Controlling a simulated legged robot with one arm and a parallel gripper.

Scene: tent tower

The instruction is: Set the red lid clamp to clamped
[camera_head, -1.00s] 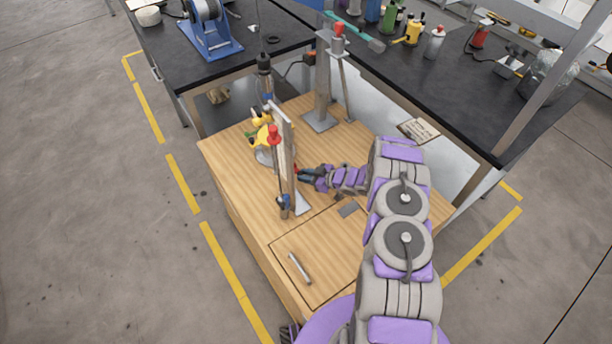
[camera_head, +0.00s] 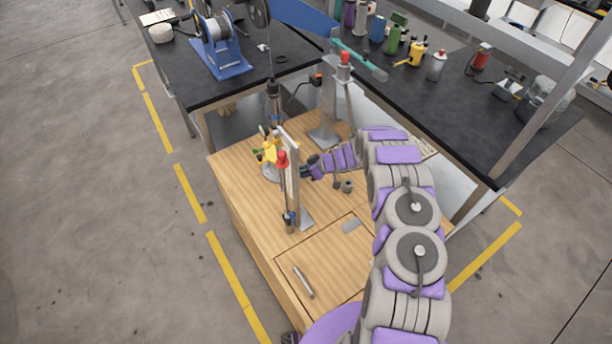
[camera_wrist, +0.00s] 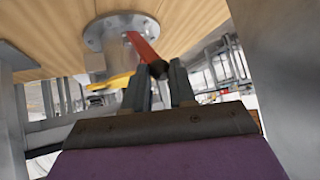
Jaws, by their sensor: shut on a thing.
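In the wrist view, a red lever (camera_wrist: 145,50) hangs from a round metal flange (camera_wrist: 122,32) on a wooden surface; it appears to be the red lid clamp's handle. My gripper (camera_wrist: 158,75) is shut on its dark end. A yellow part (camera_wrist: 112,82) shows behind the fingers. In the head view, my gripper (camera_head: 308,171) is at the right side of an upright frame (camera_head: 291,180) on the wooden bench top. The held lever cannot be made out there. A red knob (camera_head: 282,159) sits on the frame's near side, with a yellow part (camera_head: 267,151) behind it.
The wooden bench (camera_head: 240,185) has a hatch with a metal handle (camera_head: 303,282) at its front. A metal post with a red top (camera_head: 344,58) stands at the back. Dark worktables (camera_head: 470,130) with bottles and tools border the back and right. Floor on the left is clear.

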